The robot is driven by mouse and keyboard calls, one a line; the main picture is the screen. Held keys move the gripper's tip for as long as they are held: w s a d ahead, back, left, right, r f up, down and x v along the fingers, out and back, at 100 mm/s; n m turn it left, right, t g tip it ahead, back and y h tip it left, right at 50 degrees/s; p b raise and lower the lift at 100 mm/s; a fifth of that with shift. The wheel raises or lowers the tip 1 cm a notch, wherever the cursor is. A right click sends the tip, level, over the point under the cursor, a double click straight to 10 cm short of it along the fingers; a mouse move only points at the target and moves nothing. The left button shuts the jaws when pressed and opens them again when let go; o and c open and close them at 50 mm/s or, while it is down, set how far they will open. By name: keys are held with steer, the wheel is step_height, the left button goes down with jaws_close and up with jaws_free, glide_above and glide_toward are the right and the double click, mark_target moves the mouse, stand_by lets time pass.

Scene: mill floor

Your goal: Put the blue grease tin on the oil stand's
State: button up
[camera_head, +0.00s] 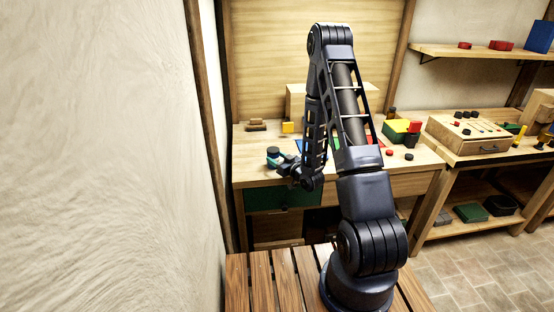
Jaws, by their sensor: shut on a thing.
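The tin is small in the view and partly covered by the dark fingers. I cannot tell whether it touches the bench top. I cannot make out which thing is the oil stand.
The workbench (255,178) carries a yellow block (288,127) and a green box (395,134) at the back. A second bench with a drawer box (470,135) stands at right. A shelf (480,52) hangs above. A plain wall (100,150) rises close on the left.

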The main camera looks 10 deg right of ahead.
steer(key=shift+f, duration=0.1)
steer(key=o, duration=1.2)
steer(key=shift+c, duration=0.2)
